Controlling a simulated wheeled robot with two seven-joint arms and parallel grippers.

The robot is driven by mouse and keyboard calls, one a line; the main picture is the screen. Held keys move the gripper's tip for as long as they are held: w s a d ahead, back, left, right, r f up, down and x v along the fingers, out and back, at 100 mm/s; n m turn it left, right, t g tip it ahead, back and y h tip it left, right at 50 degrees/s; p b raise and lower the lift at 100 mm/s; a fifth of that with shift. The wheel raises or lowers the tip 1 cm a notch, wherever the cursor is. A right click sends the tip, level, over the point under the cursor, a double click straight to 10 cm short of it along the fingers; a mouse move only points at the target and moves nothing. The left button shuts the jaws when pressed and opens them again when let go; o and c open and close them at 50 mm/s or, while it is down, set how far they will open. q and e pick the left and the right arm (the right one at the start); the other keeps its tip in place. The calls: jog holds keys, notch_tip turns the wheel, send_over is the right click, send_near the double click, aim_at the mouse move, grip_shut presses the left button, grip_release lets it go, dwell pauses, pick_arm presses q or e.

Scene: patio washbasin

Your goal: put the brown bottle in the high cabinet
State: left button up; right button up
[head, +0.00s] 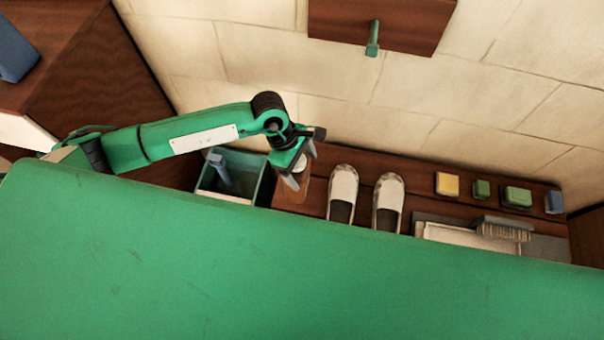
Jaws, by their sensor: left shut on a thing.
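My left gripper (297,168) reaches in from the left and is shut on the upper part of the brown bottle (289,197). The bottle is upright, at the left end of the wooden bench, between a green bin and a pair of shoes. The gripper hides part of it, and I cannot tell whether its base touches the bench. A dark wooden box with a green handle (372,38) is on the wall at the top edge, cut off by the frame; it may be the high cabinet. My right gripper is not in view.
A green bin (258,188) holds a blue item. White shoes (342,188) stand right of the bottle. Farther right are several small blocks (447,184) and a tray (450,235) with a brush (503,229). A large wooden cabinet (95,85) stands at the left.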

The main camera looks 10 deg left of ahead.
pick_arm(q)
jog(key=shift+f, duration=3.1)
jog(key=o, duration=1.8)
jog(key=shift+o, duration=0.7)
